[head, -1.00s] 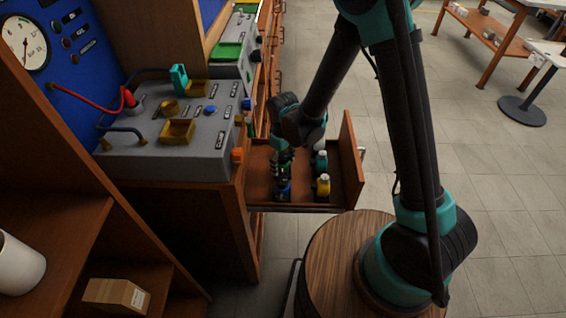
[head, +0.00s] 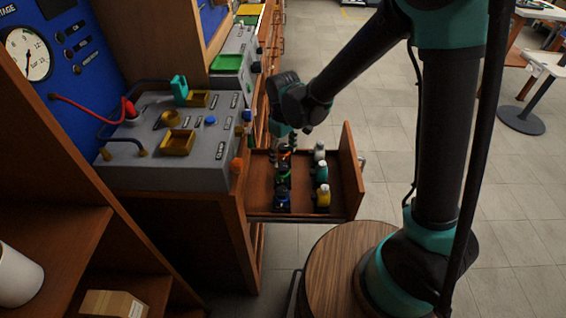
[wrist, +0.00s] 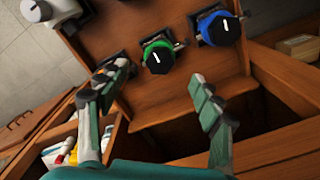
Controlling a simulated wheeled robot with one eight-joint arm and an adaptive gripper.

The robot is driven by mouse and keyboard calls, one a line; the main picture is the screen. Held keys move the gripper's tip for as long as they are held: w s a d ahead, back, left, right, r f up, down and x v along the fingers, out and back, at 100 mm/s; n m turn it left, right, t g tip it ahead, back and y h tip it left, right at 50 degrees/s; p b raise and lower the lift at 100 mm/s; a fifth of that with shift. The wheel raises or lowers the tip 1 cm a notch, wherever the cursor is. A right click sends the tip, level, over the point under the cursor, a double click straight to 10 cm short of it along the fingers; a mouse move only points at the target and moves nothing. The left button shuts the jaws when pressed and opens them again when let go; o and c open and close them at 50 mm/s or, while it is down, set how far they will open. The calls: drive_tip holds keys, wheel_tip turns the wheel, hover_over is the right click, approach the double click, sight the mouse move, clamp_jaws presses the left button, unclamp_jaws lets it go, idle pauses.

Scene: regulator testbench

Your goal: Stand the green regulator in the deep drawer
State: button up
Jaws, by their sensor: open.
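The green regulator (head: 283,174) stands in the open drawer, in a row between a blue-ringed regulator (head: 283,198) and an orange-ringed one partly hidden by my gripper. In the wrist view the green regulator (wrist: 157,55) has a black knob with a white mark and looks upright, next to the blue one (wrist: 218,28). My gripper (wrist: 158,85) is open and empty, its fingers spread apart on the near side of the green regulator and clear of it. In the head view my gripper (head: 292,140) hangs above the far part of the drawer.
The drawer (head: 263,190) has wooden walls and a tall front panel. Open floor lies to the right.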

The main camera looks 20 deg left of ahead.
drive_tip(key=shift+r, duration=1.2)
drive_tip(key=shift+w+d, duration=0.1)
drive_tip(key=shift+d, duration=0.15)
drive_tip(key=w+d+r+m+t, duration=0.1)
drive_tip(key=d+r+m, duration=0.15)
drive_tip(key=d, duration=0.85)
drive_tip(key=w+d+r+m+t, duration=0.1)
drive_tip(key=d+m, duration=0.3)
drive_tip(key=d, duration=0.6)
drive_tip(key=s+d+f+m+t, duration=0.1)
drive_tip(key=s+d+m, duration=0.2)
drive_tip(key=d, duration=0.4)
drive_tip(key=s+d+f+m+t, duration=0.1)
drive_tip(key=s+d+m, duration=0.2)
drive_tip(key=d, duration=0.5)
drive_tip(key=shift+s+d, duration=0.15)
drive_tip(key=shift+s, duration=0.15)
